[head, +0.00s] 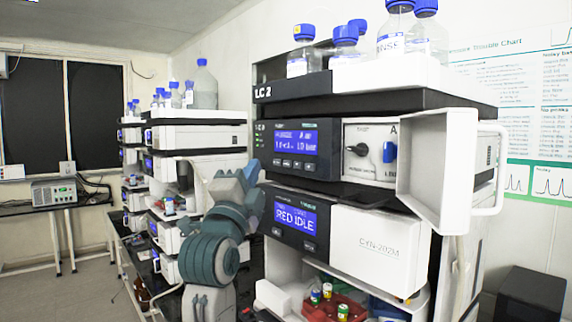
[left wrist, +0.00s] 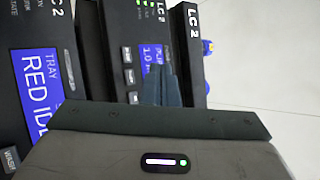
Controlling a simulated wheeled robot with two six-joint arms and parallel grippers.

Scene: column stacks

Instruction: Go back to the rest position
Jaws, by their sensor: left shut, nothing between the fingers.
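My left gripper (head: 250,172) is raised in front of the LC 2 instrument stack, near the left edge of its upper display module. Its fingers are shut and empty. In the left wrist view the closed fingers (left wrist: 163,88) point toward the stack's dark front panels, and I cannot tell the exact gap to them. The blue display reading RED IDLE (head: 296,213) shows just right of my left arm. My right gripper is not in view.
An open white door (head: 437,170) sticks out at the stack's right. Below, an open bay holds a red tray (head: 322,308) with several vials. Blue-capped bottles (head: 302,60) stand on top. Another instrument stack (head: 200,134) stands behind at left. Floor (head: 40,290) shows at lower left.

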